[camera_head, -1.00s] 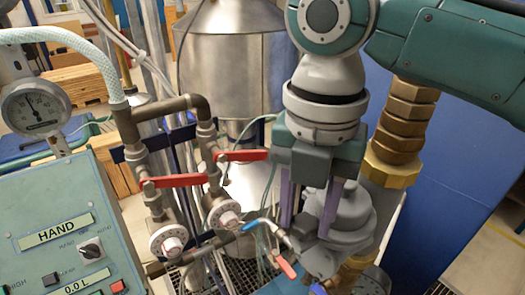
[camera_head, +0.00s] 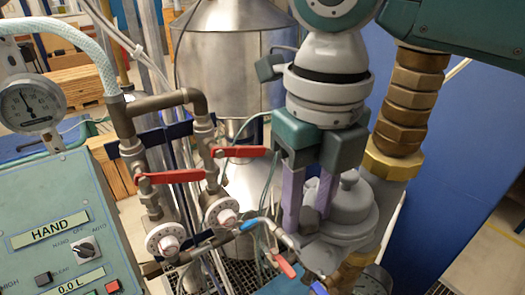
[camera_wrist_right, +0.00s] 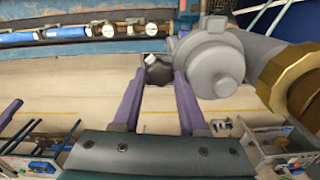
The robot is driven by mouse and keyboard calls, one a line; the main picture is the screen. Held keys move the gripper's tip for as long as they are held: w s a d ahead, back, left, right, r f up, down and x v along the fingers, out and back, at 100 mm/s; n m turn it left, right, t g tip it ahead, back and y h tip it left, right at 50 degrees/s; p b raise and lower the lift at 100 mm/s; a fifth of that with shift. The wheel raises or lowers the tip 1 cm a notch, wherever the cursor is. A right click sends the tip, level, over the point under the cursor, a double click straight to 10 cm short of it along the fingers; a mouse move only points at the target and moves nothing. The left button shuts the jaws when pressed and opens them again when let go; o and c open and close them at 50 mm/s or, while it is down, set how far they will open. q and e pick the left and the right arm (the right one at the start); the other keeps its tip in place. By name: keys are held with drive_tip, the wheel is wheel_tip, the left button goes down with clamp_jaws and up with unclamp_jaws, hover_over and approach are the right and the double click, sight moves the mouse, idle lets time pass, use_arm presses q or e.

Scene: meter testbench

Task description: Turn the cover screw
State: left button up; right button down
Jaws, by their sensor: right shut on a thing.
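The meter body (camera_head: 352,215) is a round grey casting with a domed top, right of centre in the head view; it also shows in the right wrist view (camera_wrist_right: 213,70). A small dark screw-like piece (camera_wrist_right: 158,70), apparently the cover screw, sits beside it between my right fingertips. My right gripper (camera_head: 308,222) points down at the meter's left side, its two purple fingers shut on this piece. The gripper also shows in the right wrist view (camera_wrist_right: 160,82). In the head view the fingers mostly hide the screw. My left gripper is not in view.
A brass nut (camera_head: 391,165) and thick pipe rise right of the meter. Red-handled valves (camera_head: 170,176) and a blue-handled valve (camera_head: 250,224) stand left of it. A green control box (camera_head: 60,230) is at far left. A steel tank (camera_head: 233,70) stands behind.

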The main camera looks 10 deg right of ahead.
drive_tip(key=shift+n, duration=0.6)
drive_tip(key=shift+c, duration=2.4)
unclamp_jaws()
drive_tip(key=shift+o, duration=0.2)
drive_tip(key=shift+w+d, duration=0.1)
drive_tip(key=shift+d, duration=0.05)
